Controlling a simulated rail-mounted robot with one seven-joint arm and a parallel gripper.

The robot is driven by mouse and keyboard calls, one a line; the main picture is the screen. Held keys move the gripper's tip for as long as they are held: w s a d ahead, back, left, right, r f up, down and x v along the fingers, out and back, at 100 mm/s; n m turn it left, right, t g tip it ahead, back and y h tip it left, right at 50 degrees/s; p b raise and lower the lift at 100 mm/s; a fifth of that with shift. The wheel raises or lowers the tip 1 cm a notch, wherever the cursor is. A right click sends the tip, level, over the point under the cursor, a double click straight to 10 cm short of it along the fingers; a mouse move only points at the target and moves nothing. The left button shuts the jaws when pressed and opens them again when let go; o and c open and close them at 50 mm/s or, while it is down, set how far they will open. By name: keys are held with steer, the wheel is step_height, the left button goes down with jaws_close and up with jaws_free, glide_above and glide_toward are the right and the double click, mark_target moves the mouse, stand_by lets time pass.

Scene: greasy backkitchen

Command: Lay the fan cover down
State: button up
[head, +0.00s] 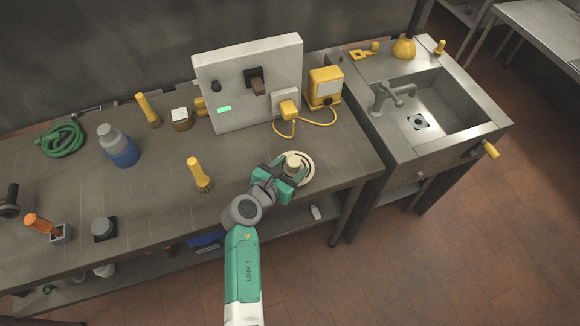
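A round cream disc with dark curved slots and a raised knob, which looks like the fan cover (307,172), is at the right front part of the workbench in the head view. My teal gripper (291,169) is right at it, with its fingers beside the knob. I cannot tell whether the fingers press on the knob or stand open around it. The cover looks about level. Whether it rests on the bench or is held just above it is unclear. My gripper and arm hide its left part.
A grey upright panel (237,67) and a yellow box with a cable (325,87) stand behind. A metal sink (440,105) is at right.

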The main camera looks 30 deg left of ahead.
steer(key=shift+r, duration=0.15)
steer(key=p+v, duration=0.3)
steer(key=v, duration=0.9)
steer(key=shift+p, duration=0.3)
steer(key=w+d+r+m+t, duration=0.2)
steer(key=w+d+r+m, duration=0.15)
steer(key=r+m, duration=0.55)
steer(key=w+d+r+m+t, duration=0.15)
steer(key=d+r+m, duration=0.35)
steer(key=r, duration=0.8)
steer(key=w+d+r+m+t, duration=0.1)
steer(key=w+d+r+m, duration=0.25)
steer(key=r+m, duration=0.6)
steer(key=s+d+r+m+t, duration=0.2)
steer(key=s+d+r+m, duration=0.1)
steer(key=r, duration=0.5)
steer(key=s+d+r+m+t+y, duration=0.1)
steer(key=s+d+r+m, duration=0.3)
steer(key=r, duration=0.5)
steer(key=s+d+r+m+t, duration=0.3)
steer(key=s+r+m, duration=0.1)
steer(key=s+r, duration=0.3)
steer(key=shift+d+r, duration=0.2)
steer(key=shift+r, duration=0.55)
